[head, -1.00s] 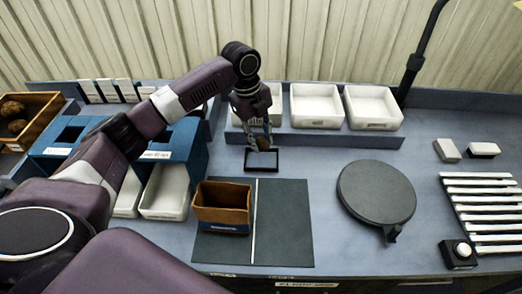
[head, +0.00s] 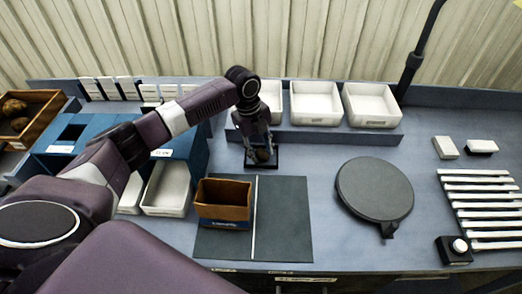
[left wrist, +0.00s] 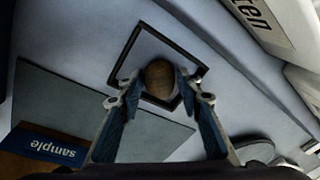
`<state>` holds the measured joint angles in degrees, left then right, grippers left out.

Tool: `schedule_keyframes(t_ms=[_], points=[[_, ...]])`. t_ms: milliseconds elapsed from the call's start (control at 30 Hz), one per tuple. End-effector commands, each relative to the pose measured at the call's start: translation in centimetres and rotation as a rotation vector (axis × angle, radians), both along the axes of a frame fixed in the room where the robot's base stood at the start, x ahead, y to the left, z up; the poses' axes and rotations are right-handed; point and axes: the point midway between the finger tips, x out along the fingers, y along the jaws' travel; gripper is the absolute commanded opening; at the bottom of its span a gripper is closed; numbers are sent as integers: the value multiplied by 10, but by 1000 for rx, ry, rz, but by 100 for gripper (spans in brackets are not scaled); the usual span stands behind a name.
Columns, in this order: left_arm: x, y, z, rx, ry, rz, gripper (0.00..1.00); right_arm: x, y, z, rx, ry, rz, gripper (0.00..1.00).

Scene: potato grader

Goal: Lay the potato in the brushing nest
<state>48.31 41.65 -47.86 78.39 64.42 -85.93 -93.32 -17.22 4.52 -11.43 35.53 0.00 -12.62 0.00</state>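The brown potato (head: 262,156) is between the two fingers of my left gripper (head: 255,150), which looks shut on it. The potato shows in the left wrist view (left wrist: 159,80), with a blue-padded finger at each side. A black-rimmed square frame (head: 272,169), which looks like the brushing nest, lies on the table below. In the left wrist view the frame's rim (left wrist: 122,54) surrounds most of the potato. Whether the potato touches the nest floor is hard to tell. My right gripper is not in view.
A brown box labelled sample (head: 223,200) stands on a dark mat (head: 285,220) in front of the nest. White trays (head: 315,104) stand behind. A round black disc (head: 374,192) is to the right. A wooden crate (head: 42,123) holds potatoes at far left.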

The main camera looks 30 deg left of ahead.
Motion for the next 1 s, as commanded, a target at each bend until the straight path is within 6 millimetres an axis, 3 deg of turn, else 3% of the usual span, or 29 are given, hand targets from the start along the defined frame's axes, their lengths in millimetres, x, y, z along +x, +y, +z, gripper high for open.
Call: schedule_keyframes(t_ms=[367, 800, 1000], points=[[0, 1, 8, 0, -2, 0, 34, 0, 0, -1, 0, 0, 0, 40], [-7, 14, 93, -1, -4, 0, 34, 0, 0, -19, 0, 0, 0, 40], [-9, 17, 117, -1, -2, 0, 34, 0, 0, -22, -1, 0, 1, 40]])
